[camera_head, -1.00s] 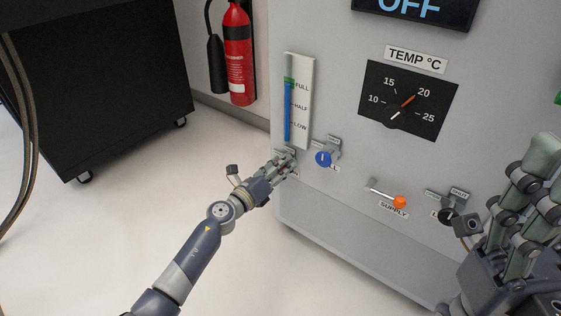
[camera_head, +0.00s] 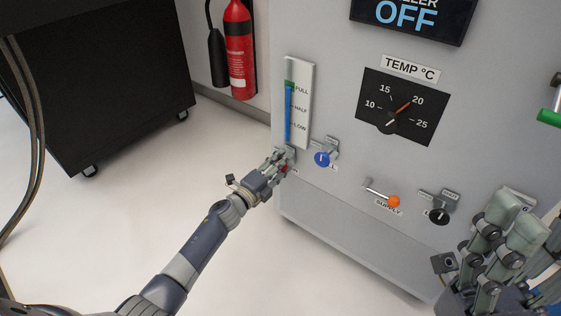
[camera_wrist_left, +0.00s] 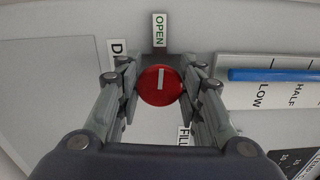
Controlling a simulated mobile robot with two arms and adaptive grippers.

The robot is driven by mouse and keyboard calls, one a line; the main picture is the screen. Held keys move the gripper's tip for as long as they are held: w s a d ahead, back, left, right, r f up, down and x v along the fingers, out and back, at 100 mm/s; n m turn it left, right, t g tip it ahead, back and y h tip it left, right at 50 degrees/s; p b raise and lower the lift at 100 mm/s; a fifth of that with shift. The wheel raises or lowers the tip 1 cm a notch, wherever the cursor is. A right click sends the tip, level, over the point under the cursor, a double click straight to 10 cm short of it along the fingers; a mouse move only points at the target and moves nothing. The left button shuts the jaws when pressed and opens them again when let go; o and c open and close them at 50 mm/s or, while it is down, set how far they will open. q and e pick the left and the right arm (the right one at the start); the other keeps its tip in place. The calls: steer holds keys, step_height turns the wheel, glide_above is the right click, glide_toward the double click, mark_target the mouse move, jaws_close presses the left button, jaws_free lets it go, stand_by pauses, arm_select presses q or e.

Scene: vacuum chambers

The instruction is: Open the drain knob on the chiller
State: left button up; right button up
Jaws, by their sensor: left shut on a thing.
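The chiller (camera_head: 345,220) is the large grey cabinet. Its red round drain knob (camera_wrist_left: 160,85) sits between the fingers of my left gripper (camera_wrist_left: 160,84), which is shut on it. The knob's white mark lies in line with the green OPEN label (camera_wrist_left: 159,30) above it in the left wrist view. A label starting with D (camera_wrist_left: 115,52) is partly hidden by a finger. In the head view my left gripper (camera_head: 284,163) is at the panel below the level gauge, mostly hiding the knob. My right gripper (camera_head: 508,232) is at the lower right, away from the drain knob; its jaw opening is unclear.
A blue fill knob (camera_head: 322,159) is just right of my left gripper. The level gauge (camera_head: 299,105) is above it. An orange-tipped supply lever (camera_head: 393,201) and a black knob (camera_head: 438,217) are farther right. A black cart (camera_head: 100,80) and fire extinguisher (camera_head: 239,50) stand left.

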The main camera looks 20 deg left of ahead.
arm_select(q)
steer(key=shift+n, duration=0.5)
steer(key=o, duration=1.1)
steer(key=v, duration=1.2)
